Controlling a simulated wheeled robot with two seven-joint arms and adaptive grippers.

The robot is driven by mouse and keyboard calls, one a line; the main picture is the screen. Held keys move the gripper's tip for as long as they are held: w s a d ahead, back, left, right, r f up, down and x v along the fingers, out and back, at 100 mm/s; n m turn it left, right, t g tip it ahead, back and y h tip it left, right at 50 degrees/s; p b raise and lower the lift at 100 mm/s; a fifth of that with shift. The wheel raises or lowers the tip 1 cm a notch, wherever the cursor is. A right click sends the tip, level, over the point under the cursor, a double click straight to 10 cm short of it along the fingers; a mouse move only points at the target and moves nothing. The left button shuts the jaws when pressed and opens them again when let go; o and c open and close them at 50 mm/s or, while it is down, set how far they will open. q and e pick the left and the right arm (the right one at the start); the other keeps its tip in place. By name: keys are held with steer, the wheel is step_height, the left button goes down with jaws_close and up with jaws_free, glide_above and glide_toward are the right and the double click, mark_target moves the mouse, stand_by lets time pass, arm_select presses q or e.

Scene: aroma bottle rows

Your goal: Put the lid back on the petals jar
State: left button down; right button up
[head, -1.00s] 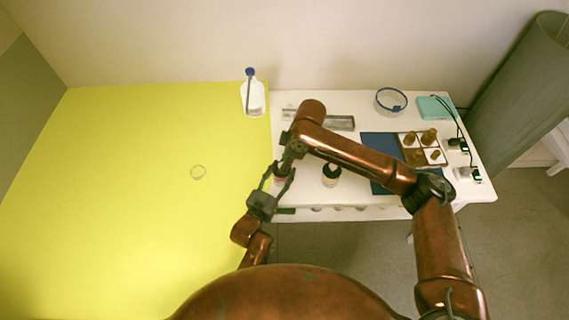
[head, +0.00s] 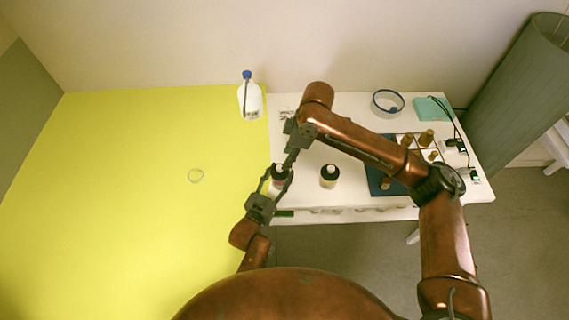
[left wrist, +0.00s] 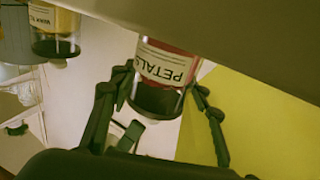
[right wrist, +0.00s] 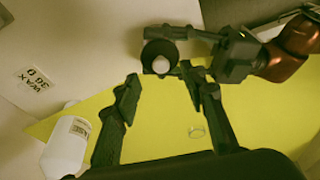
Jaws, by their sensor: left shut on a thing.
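The petals jar (left wrist: 170,62), with a PETALS label and red contents, is shut between my left gripper's fingers (left wrist: 158,88). In the head view the jar (head: 279,182) stands at the white table's left edge, and a dark top shows on it. In the right wrist view this dark round top (right wrist: 160,58) has a pale spot in its middle; I cannot tell how the lid is seated. My right gripper (right wrist: 160,82) is open, with its fingers apart and nothing between the tips, just above the jar. In the head view the right gripper (head: 290,158) partly overlaps the jar.
A second jar with a dark top (head: 330,174) stands close to the right. A blue-capped white bottle (head: 250,102) stands at the back. A blue mat (head: 376,178), brown bottles (head: 426,138) and a glass bowl (head: 388,104) are farther right. A clear ring (head: 196,176) lies on the yellow surface.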

steer(key=shift+v, duration=2.25)
arm_select(q)
steer(key=c, duration=1)
jaws_free()
steer(key=shift+s, duration=0.1)
steer(key=v, duration=1.1)
steer(key=shift+s+a, duration=0.2)
steer(key=shift+s, duration=0.15)
